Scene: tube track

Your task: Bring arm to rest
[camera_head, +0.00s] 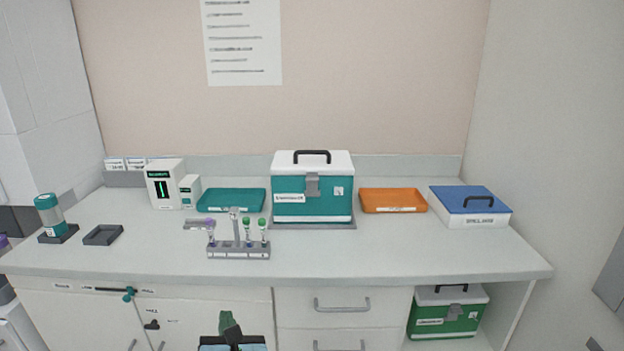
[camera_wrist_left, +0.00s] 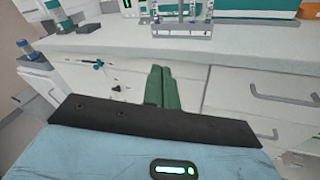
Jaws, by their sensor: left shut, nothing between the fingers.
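My left gripper (camera_head: 228,322) shows at the bottom of the head view, in front of the cabinet and below the counter's front edge. Its green fingers also show in the left wrist view (camera_wrist_left: 162,72), side by side and closed together with nothing between them. It touches none of the things on the counter. My right gripper is in neither view.
The counter (camera_head: 400,258) holds a tube rack (camera_head: 238,252) with several tubes, a teal cooler box (camera_head: 312,205), a teal tray (camera_head: 230,201), an orange tray (camera_head: 393,201) and a blue-lidded box (camera_head: 470,208). Drawer handles (camera_head: 342,304) stick out below. The counter's front right is clear.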

